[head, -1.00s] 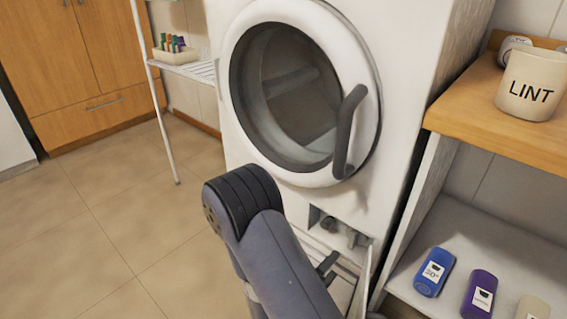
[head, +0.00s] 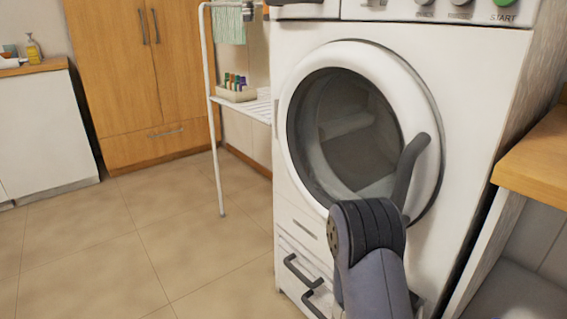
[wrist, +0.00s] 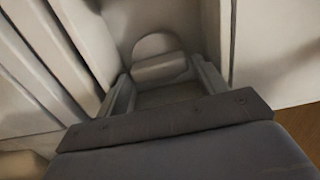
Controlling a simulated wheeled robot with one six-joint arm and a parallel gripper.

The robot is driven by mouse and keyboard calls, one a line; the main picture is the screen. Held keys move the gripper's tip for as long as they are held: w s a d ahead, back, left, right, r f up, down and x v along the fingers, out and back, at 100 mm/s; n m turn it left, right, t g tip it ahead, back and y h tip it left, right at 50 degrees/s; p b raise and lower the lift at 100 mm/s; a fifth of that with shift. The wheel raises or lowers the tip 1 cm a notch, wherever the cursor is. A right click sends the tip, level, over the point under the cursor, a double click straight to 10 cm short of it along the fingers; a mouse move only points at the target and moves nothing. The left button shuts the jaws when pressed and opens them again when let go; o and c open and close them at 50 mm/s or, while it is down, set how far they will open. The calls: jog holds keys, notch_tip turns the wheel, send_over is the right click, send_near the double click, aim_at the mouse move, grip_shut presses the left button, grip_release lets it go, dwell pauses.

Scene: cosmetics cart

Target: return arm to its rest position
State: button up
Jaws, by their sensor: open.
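My arm (head: 375,265) rises from the bottom of the head view, in front of the washing machine (head: 465,120). Its dark rounded joint covers the lower right part of the round door (head: 432,95), which appears closed. A pale surface with a rounded recess lies beyond the fingers.
Drawers with dark handles (head: 302,270) are low on the machine's front. A white rack (head: 214,150) holding a small box of bottles (head: 237,94) stands left of it. A wooden counter (head: 535,165) is at right. Tiled floor (head: 120,250) is clear at left.

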jog(key=shift+w+d, duration=0.35)
jog(key=shift+d, duration=0.15)
jog(key=p+v, duration=0.2)
jog(key=v, duration=0.9)
jog(key=b+x, duration=0.2)
jog(key=x, duration=0.8)
jog(key=shift+w+d, duration=0.15)
jog(key=shift+d, duration=0.1)
jog(key=shift+w+d+n, duration=0.15)
jog(key=shift+d+n, duration=0.05)
jog(key=shift+n, duration=0.1)
jog(key=n, duration=0.4)
jog(key=shift+a+r+n, duration=0.1)
jog(key=shift+n, duration=0.2)
jog(key=n+p, duration=0.1)
jog(key=n, duration=0.3)
jog(key=shift+r, duration=0.2)
jog(key=n+p, duration=0.5)
jog(key=shift+w+a+r, duration=0.1)
jog(key=shift+r, duration=0.1)
jog(key=shift+w+f+n+p, duration=0.1)
jog(key=shift+f+n+p, duration=0.1)
jog(key=shift+n+p, duration=0.85)
